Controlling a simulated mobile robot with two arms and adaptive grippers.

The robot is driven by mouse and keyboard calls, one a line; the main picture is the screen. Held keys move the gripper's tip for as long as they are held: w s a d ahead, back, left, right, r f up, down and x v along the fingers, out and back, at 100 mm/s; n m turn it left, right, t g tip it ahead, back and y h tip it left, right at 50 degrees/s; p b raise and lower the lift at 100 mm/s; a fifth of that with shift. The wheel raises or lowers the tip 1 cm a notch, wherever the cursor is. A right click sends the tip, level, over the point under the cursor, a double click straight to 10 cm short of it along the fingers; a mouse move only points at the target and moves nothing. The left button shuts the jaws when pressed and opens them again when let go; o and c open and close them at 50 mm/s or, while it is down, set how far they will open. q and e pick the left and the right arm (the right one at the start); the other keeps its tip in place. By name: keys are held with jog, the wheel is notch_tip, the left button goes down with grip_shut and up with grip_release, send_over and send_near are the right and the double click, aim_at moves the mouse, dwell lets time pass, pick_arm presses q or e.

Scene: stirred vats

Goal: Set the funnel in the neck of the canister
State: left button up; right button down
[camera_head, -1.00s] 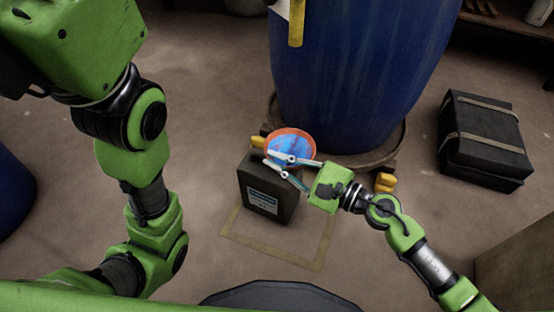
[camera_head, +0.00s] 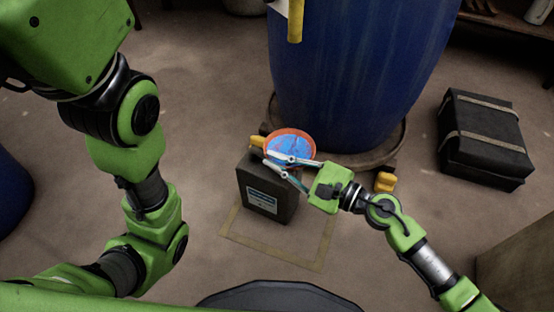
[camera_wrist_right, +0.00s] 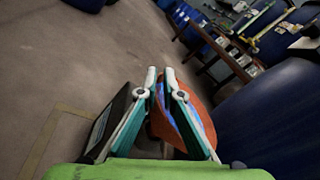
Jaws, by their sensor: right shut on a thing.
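The funnel (camera_head: 291,138) has an orange rim and a blue inside. In the head view it shows over the canister's far right corner. The canister (camera_head: 264,193) is a dark upright can with a pale label. My right gripper (camera_head: 266,157) is shut on the funnel, its two fingers crossing over the canister's top. In the right wrist view the fingertips (camera_wrist_right: 160,76) are close together, with the funnel (camera_wrist_right: 163,122) behind the right finger and the canister (camera_wrist_right: 112,118) at left. The funnel's spout and the canister's neck are hidden, so I cannot tell whether they meet. My left gripper is out of view.
A large blue vat (camera_head: 355,80) stands on a round base just behind the funnel. Yellow pieces (camera_head: 384,181) sit by its base. A black strapped case (camera_head: 486,140) lies at right. A taped outline (camera_head: 275,256) marks the floor around the canister.

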jog(key=shift+f, duration=0.1)
jog(key=c, duration=2.1)
grip_release()
jog(key=shift+c, duration=0.2)
